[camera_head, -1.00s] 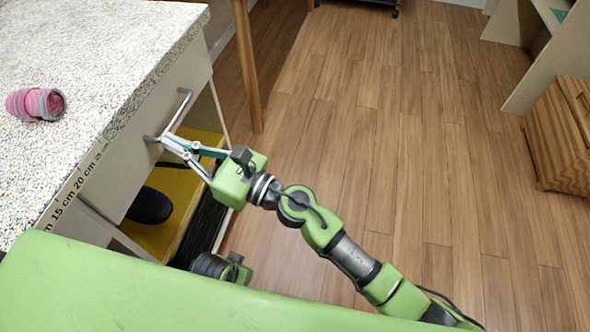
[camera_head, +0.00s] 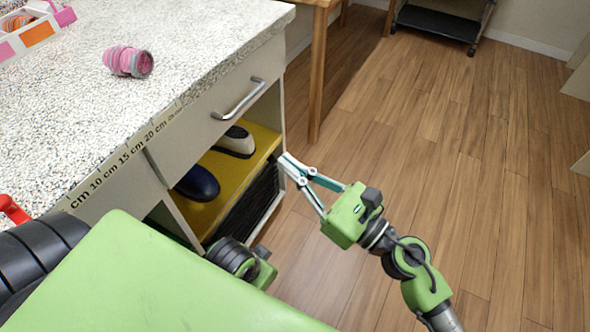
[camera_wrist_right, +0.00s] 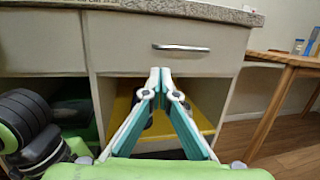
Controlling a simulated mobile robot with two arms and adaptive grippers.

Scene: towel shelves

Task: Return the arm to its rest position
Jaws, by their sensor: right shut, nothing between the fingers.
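My right gripper (camera_head: 284,160) is at the end of the green right arm, in front of the cabinet's right edge. Its fingers meet at the tips and hold nothing. In the right wrist view the shut fingertips (camera_wrist_right: 160,72) point at the cabinet, just below the drawer handle (camera_wrist_right: 181,48). The drawer (camera_head: 215,115) looks closed, and its metal handle (camera_head: 238,99) is clear of the gripper in the head view. My left gripper cannot be made out in either view.
A speckled counter (camera_head: 200,40) carries a pink-grey roll (camera_head: 128,61) and a partitioned tray (camera_head: 38,32). Shoes (camera_head: 197,184) stand on the yellow shelf (camera_head: 240,170) below the drawer. A wooden table leg (camera_head: 318,75) stands beyond the cabinet. The floor (camera_head: 460,130) to the right is open.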

